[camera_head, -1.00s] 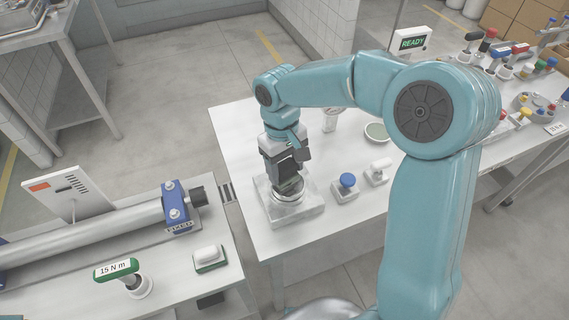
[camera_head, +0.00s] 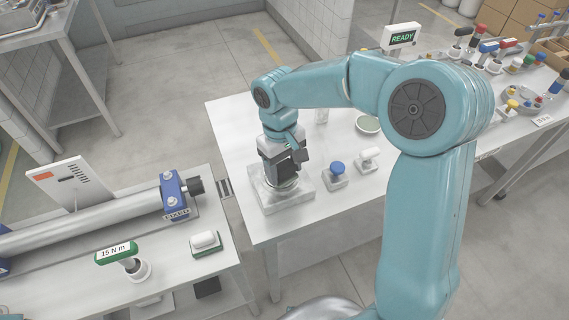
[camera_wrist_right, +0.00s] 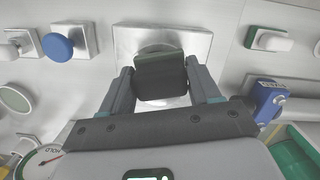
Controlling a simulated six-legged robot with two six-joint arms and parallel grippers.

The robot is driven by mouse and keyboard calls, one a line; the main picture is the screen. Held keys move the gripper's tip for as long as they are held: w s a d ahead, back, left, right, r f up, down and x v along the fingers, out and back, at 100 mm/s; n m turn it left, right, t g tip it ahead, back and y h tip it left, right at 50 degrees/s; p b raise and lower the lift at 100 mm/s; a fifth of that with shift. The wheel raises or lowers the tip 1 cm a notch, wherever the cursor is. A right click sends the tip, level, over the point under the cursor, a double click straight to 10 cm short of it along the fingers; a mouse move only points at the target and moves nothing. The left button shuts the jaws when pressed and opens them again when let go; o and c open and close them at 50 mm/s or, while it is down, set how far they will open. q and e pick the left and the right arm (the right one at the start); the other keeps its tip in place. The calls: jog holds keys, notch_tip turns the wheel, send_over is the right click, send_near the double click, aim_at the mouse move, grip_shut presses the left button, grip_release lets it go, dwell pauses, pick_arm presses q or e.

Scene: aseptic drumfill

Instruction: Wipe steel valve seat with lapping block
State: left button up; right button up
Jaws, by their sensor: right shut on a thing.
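The steel valve seat (camera_head: 268,197) is a square pale plate with a round ring on top, at the near left part of the bench. Its plate also shows in the right wrist view (camera_wrist_right: 201,42), behind the held block. The lapping block (camera_wrist_right: 160,78) is dark with a green edge. My right gripper (camera_head: 284,172) is shut on it, with a finger on each side, and points down over the ring. The block covers much of the ring in the wrist view. I cannot tell whether block and ring touch. My left gripper is not in view.
A blue-knobbed block (camera_head: 335,174) and a white-handled block (camera_head: 369,159) stand just right of the seat. A green-based white block (camera_head: 206,242), a green 15 N m tool (camera_head: 116,252) and a blue clamp (camera_head: 174,196) are on the left bench. A gap separates the benches.

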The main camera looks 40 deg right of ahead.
notch_tip(320, 180, up, 2)
jog(key=shift+w+r, duration=0.15)
jog(key=shift+r, duration=0.05)
jog(key=shift+w+d+p, duration=0.1)
jog(key=shift+p, duration=0.25)
jog(key=shift+w+r, duration=0.1)
jog(key=shift+r, duration=0.15)
notch_tip(320, 180, up, 2)
jog(key=shift+r+p, duration=0.2)
jog(key=shift+p, duration=0.95)
notch_tip(320, 180, up, 2)
jog(key=shift+r+p, duration=0.1)
jog(key=shift+p, duration=0.8)
jog(key=shift+r, duration=0.3)
jog(key=shift+f, duration=0.1)
